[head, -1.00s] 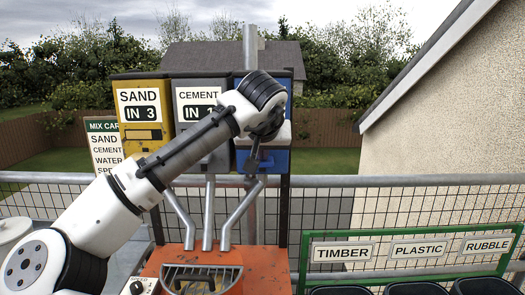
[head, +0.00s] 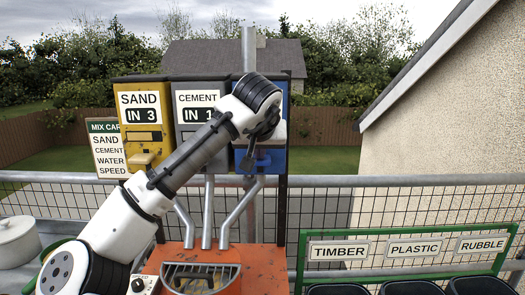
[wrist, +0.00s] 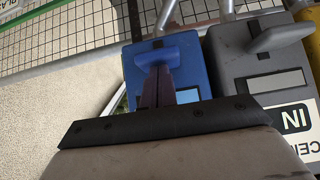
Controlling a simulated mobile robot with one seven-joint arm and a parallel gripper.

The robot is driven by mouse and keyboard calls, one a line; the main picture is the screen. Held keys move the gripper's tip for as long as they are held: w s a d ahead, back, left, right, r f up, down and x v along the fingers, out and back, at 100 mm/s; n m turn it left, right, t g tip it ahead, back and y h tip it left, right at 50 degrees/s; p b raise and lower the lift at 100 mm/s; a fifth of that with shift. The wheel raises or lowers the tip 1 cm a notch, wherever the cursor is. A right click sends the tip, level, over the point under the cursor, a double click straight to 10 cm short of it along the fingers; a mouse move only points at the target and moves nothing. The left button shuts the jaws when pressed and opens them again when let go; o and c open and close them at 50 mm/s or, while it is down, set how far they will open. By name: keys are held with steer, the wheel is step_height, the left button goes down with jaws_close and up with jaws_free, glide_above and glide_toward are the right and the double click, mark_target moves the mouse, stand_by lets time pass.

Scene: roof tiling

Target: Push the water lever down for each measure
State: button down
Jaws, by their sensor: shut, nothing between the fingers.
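The blue dispenser (head: 272,160) stands at the right end of the row and is mostly hidden behind my arm in the head view. It also shows in the wrist view (wrist: 135,65), with its blue lever (wrist: 172,47) sticking out. My gripper (head: 248,163) is in front of the blue dispenser's lower front. In the wrist view its closed fingers (wrist: 157,85) are at the lever, overlapping it; I cannot tell whether they touch. The mix card (head: 106,150) at left lists sand, cement, water and speed; its right edge is hidden.
The yellow sand dispenser (head: 142,130) reads IN 3, and the grey cement dispenser (head: 190,98) reads IN 1. Pipes run down to an orange mixer (head: 262,262). A railing (head: 400,181) crosses behind. A green-framed bin rack (head: 303,262) stands at right, and a white pot (head: 17,240) at left.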

steer(key=b+v, duration=0.3)
steer(key=v, duration=0.7)
steer(key=shift+r, duration=0.45)
steer(key=shift+d, duration=0.1)
